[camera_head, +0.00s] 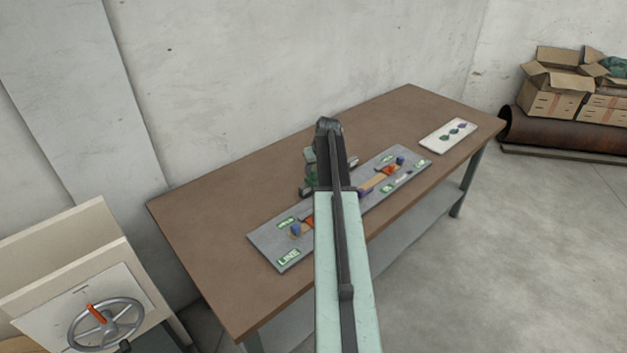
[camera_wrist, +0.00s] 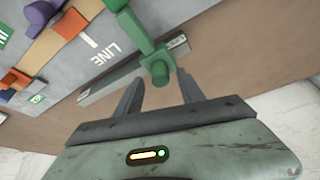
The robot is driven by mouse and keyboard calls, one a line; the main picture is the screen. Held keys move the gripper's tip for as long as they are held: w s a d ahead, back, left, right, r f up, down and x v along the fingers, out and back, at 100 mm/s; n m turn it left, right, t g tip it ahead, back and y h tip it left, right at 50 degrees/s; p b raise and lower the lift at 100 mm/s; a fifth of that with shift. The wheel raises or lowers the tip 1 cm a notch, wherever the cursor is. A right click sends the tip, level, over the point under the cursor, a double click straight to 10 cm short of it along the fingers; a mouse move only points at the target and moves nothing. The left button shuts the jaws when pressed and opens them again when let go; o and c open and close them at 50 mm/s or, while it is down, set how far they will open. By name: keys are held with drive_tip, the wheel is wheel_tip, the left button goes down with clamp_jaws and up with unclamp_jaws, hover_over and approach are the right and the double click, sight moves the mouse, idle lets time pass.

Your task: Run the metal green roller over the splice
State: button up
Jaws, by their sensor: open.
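In the wrist view a green handle-like part (camera_wrist: 139,35) with a round knob end (camera_wrist: 158,68), which looks like the green roller, reaches over the edge of a grey board marked LINE (camera_wrist: 75,62). My gripper (camera_wrist: 160,76) is open. Its two dark fingertips lie on either side of the knob in the picture; I cannot tell the depth gap, and no grip shows. A tan strip (camera_wrist: 71,25) crosses the board between coloured blocks; the splice itself cannot be made out. In the head view my arm hides the middle of the board (camera_head: 270,238).
The board lies on a brown table (camera_head: 190,215) against a wall. Orange (camera_wrist: 17,79) and purple (camera_wrist: 38,12) blocks stand on the board. A white tray (camera_head: 434,144) with several small items lies at the table's far right. A cabinet with a handwheel (camera_head: 105,325) stands at lower left.

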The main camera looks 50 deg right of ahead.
drive_tip(key=b+x, duration=0.1)
drive_tip(key=x, duration=0.1)
drive_tip(key=shift+w+f, duration=0.1)
drive_tip(key=shift+f, duration=0.2)
drive_tip(key=shift+r, duration=0.15)
drive_tip(key=shift+c, duration=0.4)
clamp_jaws()
drive_tip(key=shift+a, duration=0.1)
idle(0.5)
